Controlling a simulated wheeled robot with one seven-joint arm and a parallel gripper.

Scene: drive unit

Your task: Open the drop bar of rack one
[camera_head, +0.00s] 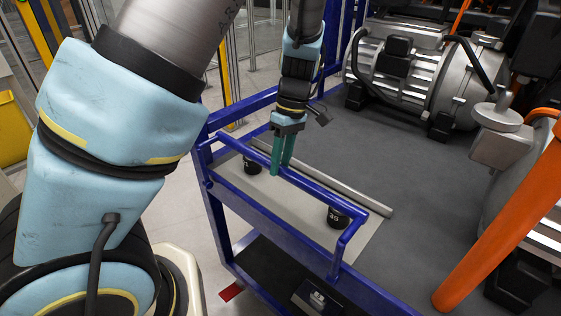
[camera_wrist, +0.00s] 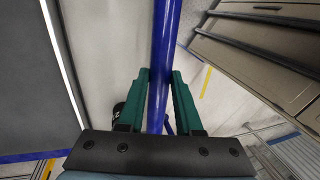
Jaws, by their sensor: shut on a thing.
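The blue drop bar (camera_head: 322,193) runs along the near side of the blue rack (camera_head: 216,215), above its grey shelf (camera_head: 300,222). At its right end a blue arm bends down to the rack's near edge. My gripper (camera_head: 281,171) points down with its teal fingers on the bar, near the middle of its length. In the wrist view the bar (camera_wrist: 164,50) passes between the two fingers (camera_wrist: 157,100), one on each side. The fingers are shut on it.
Two black round parts (camera_head: 338,217) (camera_head: 252,167) and a grey rod (camera_head: 340,188) are on the shelf. A dark lower shelf (camera_head: 270,268) holds a black box (camera_head: 317,297). Large silver drive units (camera_head: 425,85) and an orange post (camera_head: 500,240) stand to the right.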

